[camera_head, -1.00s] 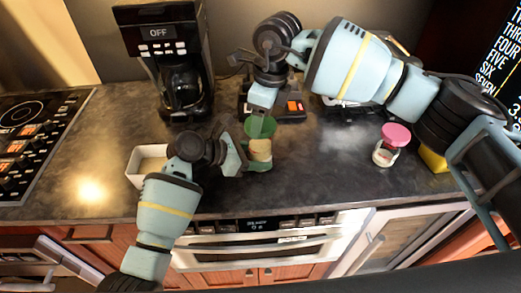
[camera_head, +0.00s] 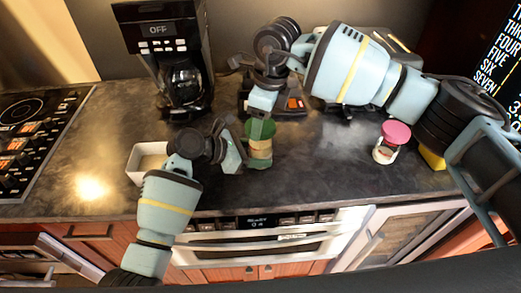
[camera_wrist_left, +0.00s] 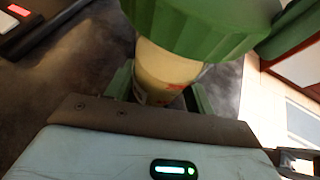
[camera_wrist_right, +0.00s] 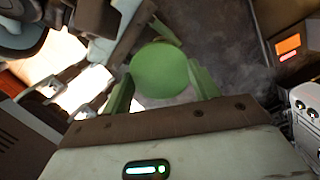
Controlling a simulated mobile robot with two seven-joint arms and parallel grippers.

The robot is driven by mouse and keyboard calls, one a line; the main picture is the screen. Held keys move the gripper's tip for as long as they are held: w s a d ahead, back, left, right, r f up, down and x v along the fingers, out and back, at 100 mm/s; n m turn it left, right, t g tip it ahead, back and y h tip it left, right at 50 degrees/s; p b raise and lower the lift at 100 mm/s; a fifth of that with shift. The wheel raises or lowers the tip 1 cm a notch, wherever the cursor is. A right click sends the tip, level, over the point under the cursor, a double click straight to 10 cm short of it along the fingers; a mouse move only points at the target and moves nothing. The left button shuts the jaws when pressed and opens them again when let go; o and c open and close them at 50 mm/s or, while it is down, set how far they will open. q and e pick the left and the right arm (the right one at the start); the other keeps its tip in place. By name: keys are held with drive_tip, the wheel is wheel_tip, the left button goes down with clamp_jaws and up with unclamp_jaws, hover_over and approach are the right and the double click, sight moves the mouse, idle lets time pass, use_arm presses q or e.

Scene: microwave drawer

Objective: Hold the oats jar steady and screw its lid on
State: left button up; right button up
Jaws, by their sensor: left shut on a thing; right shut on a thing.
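The oats jar (camera_head: 260,153) stands on the dark counter with its green lid (camera_head: 262,131) on top. In the left wrist view the pale jar body (camera_wrist_left: 165,75) is between my left fingers, under the broad green lid (camera_wrist_left: 205,25). My left gripper (camera_head: 246,156) is shut on the jar body from the left. My right gripper (camera_head: 262,116) comes from above and is shut on the lid. In the right wrist view the round lid (camera_wrist_right: 160,70) sits between the two green fingers. The lid hides the jar's rim, so I cannot tell how far the thread is engaged.
A white open box (camera_head: 148,163) stands left of my left gripper. A coffee maker (camera_head: 180,60) is behind it. A jar with a pink lid (camera_head: 393,142) and a yellow object (camera_head: 432,158) stand at right. The microwave drawer front (camera_head: 265,250) is below the counter edge.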

drive_tip(key=shift+f, duration=1.1)
idle(3.6)
use_arm(q)
drive_tip(key=shift+o, duration=0.7)
drive_tip(key=c, duration=0.7)
drive_tip(key=shift+c, duration=0.4)
use_arm(e)
drive_tip(key=o, duration=1)
drive_tip(key=c, duration=1.2)
drive_tip(key=shift+o, duration=0.2)
drive_tip(key=m, duration=0.3)
drive_tip(key=shift+t, duration=0.3)
drive_tip(key=shift+m, duration=0.8)
